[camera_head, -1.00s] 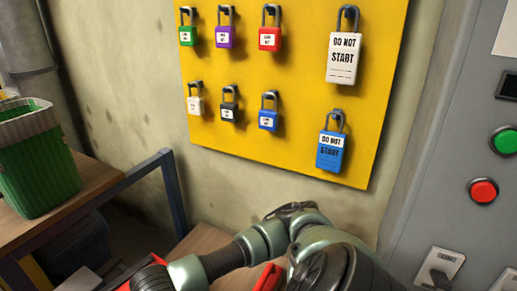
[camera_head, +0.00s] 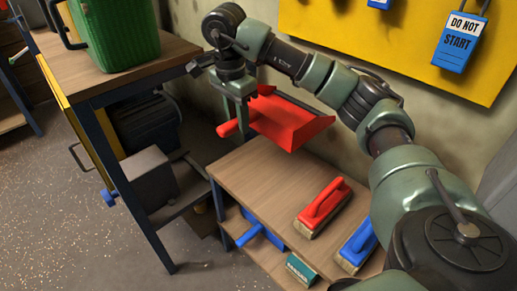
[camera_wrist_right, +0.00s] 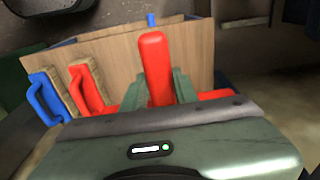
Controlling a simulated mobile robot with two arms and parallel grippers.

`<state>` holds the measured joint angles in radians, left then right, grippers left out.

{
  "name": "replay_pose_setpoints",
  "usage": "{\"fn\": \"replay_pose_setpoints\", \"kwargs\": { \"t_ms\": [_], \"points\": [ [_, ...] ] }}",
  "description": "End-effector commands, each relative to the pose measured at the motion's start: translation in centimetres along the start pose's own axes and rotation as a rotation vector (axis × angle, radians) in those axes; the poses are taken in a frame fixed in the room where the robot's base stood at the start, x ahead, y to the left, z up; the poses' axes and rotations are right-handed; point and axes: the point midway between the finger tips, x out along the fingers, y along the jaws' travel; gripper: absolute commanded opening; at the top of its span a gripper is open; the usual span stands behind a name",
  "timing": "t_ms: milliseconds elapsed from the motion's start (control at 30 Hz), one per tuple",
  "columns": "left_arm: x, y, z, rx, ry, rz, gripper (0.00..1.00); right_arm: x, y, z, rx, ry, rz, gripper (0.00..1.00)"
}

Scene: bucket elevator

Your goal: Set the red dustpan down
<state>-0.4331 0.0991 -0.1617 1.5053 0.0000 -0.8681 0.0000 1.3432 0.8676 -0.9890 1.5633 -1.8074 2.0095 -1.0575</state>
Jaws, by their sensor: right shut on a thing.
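The red dustpan (camera_head: 288,122) is in the head view, over the far end of the low wooden bench. My right gripper (camera_head: 238,118) points down and is shut on its red handle. In the right wrist view the handle (camera_wrist_right: 155,62) stands between the two green fingers of my right gripper (camera_wrist_right: 158,88). The pan seems to hang above the bench top (camera_head: 255,180); the exact gap cannot be told. The gripper body hides much of the pan in the wrist view. My left gripper is not in view.
A red brush (camera_head: 323,207) and a blue brush (camera_head: 358,245) lie on the bench's near part. A blue-handled tool (camera_head: 260,232) and a teal brush (camera_head: 300,268) are lower down. A taller table (camera_head: 150,62) with a green bin (camera_head: 115,30) stands left. Bare bench lies between dustpan and brushes.

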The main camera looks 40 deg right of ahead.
Motion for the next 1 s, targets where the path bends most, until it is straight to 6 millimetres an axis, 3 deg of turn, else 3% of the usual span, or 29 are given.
{"fn": "replay_pose_setpoints", "kwargs": {
  "t_ms": [200, 333, 500, 867, 1000],
  "points": [
    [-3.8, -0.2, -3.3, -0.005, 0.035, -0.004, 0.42, 4.9, 0.1, 0.4, -0.002, -0.001, 0.003, 0.00],
    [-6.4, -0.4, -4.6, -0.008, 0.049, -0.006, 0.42, 8.4, 0.2, 0.7, -0.003, 0.000, 0.005, 0.00],
    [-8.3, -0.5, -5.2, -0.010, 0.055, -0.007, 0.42, 12.2, 0.1, 0.9, -0.001, 0.001, 0.002, 0.00],
    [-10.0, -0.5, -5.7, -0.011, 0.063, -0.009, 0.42, 15.6, 0.1, 1.2, -0.003, 0.001, 0.001, 0.00],
    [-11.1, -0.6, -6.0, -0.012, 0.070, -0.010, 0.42, 17.9, 0.1, 1.4, -0.002, 0.001, 0.002, 0.00]
  ]
}}
